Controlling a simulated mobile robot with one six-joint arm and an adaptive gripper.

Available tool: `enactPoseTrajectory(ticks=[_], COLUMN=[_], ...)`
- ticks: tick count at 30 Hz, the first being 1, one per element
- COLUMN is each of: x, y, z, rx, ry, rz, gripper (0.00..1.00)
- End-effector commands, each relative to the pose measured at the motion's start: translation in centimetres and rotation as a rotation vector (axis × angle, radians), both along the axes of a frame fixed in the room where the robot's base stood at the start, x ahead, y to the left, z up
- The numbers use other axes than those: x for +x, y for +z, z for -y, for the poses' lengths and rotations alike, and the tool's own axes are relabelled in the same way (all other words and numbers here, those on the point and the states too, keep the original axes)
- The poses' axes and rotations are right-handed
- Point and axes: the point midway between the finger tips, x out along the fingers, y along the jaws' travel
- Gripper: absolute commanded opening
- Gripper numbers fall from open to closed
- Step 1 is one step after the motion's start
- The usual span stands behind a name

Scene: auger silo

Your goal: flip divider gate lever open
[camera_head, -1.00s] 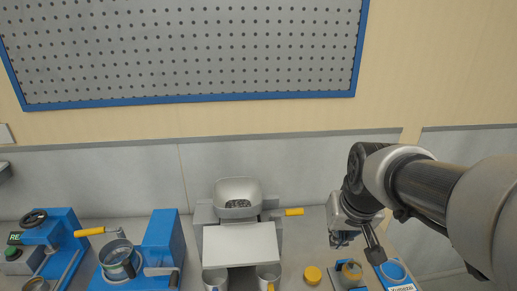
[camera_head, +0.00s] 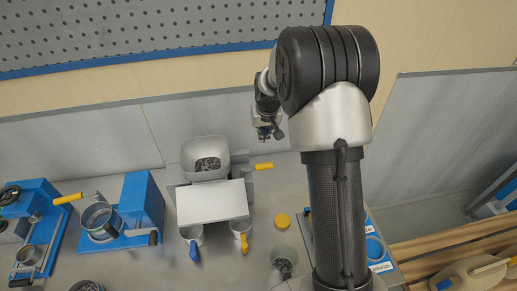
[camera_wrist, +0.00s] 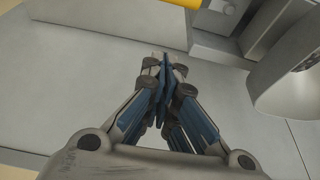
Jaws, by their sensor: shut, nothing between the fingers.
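The divider machine (camera_head: 216,201) is a grey body with a white front plate, and a hopper (camera_head: 203,147) of dark pieces sits on top. A yellow-handled lever (camera_head: 264,166) sticks out to the right from its side, roughly level. In the wrist view a yellow handle (camera_wrist: 185,3) is cut off at the top edge. My gripper (camera_head: 268,135) is above and behind the lever, apart from it. In the wrist view my gripper (camera_wrist: 163,62) has its fingers together with nothing between them, over the grey bench.
Two cups stand below the plate, one with a blue handle (camera_head: 194,251) and one with a yellow handle (camera_head: 244,243). A yellow lid (camera_head: 282,221) and a glass jar (camera_head: 284,260) lie to the right. Blue machines (camera_head: 142,205) stand left. A pegboard (camera_head: 120,32) hangs behind.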

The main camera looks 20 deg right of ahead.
Motion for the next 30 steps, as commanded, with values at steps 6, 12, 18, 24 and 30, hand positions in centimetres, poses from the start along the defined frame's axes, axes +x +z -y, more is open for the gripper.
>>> enactPoseTrajectory(ticks=[6, 12, 18, 24, 30], x=[0.0, 0.3, 1.5, 2.9, 1.0], y=[0.0, -1.2, -4.8, -9.0, -9.3], z=[0.0, 0.0, 0.3, 0.5, 0.2], rx=[0.000, 0.000, 0.000, 0.000, 0.000], ry=[0.000, 0.000, 0.001, 0.001, 0.001], rz=[0.000, -0.002, -0.003, -0.003, 0.000], gripper=[0.00, 0.00, 0.00, 0.00, 0.00])
